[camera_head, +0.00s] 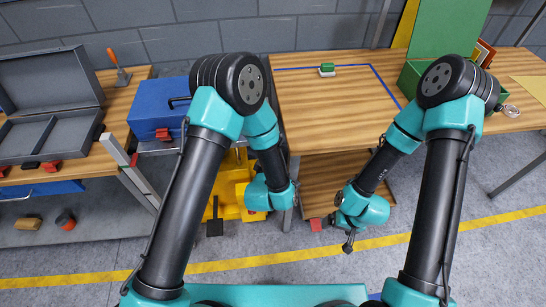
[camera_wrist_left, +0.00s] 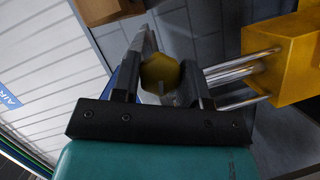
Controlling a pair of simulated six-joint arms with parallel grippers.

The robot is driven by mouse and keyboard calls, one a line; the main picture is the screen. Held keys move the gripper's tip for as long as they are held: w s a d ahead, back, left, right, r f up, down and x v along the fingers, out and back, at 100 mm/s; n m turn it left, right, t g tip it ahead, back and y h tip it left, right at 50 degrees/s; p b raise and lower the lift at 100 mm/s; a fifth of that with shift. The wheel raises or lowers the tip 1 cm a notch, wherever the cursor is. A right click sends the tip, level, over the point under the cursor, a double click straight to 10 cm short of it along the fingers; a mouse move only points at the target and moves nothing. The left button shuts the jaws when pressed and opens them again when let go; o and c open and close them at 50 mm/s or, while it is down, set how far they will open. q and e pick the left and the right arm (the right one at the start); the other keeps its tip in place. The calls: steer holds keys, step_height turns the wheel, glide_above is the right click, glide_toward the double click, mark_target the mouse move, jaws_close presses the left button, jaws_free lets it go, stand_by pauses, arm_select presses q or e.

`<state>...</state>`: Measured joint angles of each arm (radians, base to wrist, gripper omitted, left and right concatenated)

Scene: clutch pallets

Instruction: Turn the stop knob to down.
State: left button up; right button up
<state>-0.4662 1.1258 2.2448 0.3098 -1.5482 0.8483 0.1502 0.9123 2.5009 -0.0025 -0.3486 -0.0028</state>
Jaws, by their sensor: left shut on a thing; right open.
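In the left wrist view, a yellow knob (camera_wrist_left: 160,72) with a faceted outline sits between the two dark fingers of my left gripper (camera_wrist_left: 163,88). The fingers are shut on it. I cannot tell which way the knob points. A yellow block (camera_wrist_left: 288,58) with several shiny metal rods is to the right of the fingers. In the head view, yellow equipment (camera_head: 229,196) stands low behind my left arm; my left gripper and the knob are hidden there. My right gripper (camera_head: 347,240) is open and empty, low in front of the wooden bench.
The wooden bench (camera_head: 325,100) carries a small green and white item (camera_head: 327,70). A green box (camera_head: 418,80) is at its right. A blue toolbox (camera_head: 158,108) and a grey open case (camera_head: 50,135) are at left. Floor in front is mostly clear.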

arm_select(q)
steer(key=shift+n+t+h, duration=0.3)
steer(key=shift+n+t, duration=0.1)
steer(key=shift+n, duration=0.7)
steer(key=o, duration=0.9)
